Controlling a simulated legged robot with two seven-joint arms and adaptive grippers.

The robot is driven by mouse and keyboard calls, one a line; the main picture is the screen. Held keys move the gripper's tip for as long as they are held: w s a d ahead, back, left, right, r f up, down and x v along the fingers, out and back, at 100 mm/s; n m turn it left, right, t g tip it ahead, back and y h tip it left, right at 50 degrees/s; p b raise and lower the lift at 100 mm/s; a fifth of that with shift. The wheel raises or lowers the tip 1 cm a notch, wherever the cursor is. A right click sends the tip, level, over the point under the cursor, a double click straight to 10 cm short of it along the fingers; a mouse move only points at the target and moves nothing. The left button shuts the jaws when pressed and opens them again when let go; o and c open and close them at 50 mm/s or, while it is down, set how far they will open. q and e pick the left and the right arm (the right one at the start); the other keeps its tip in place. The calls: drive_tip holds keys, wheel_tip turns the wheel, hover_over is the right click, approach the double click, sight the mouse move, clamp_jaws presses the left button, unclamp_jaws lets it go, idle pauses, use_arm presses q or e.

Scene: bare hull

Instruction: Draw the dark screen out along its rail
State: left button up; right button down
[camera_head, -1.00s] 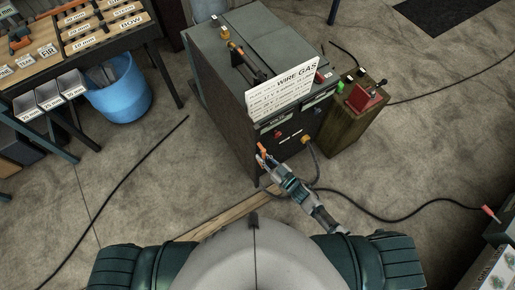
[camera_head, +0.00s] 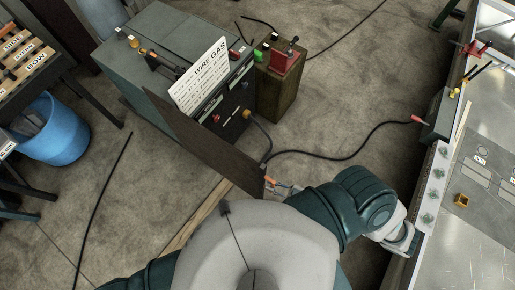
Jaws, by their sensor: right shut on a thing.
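The dark screen (camera_head: 205,148) is a flat upright panel. It stands out from the side of the grey machine (camera_head: 150,60) and reaches toward me, past the machine's front face. An orange handle (camera_head: 270,181) is at its near edge. My right gripper (camera_head: 273,183) is shut on this handle, just in front of my body. The rail itself cannot be made out. My left gripper is not in view.
A wooden block with a red vise (camera_head: 287,62) stands right of the machine. A black cable (camera_head: 345,153) crosses the floor to the right. A metal-topped bench (camera_head: 480,170) is close on my right. A blue bin (camera_head: 55,130) is at left. A plank (camera_head: 195,220) lies ahead of me.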

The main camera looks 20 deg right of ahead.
drive_tip(key=v, duration=0.3)
drive_tip(key=shift+s+a, duration=0.15)
drive_tip(key=shift+s, duration=0.15)
drive_tip(key=shift+r, duration=0.1)
drive_tip(key=c, duration=1.4)
unclamp_jaws()
drive_tip(key=shift+s, duration=0.2)
drive_tip(key=shift+d, duration=0.2)
drive_tip(key=v, duration=1.2)
drive_tip(key=shift+s+d, duration=0.1)
drive_tip(key=shift+d, duration=0.1)
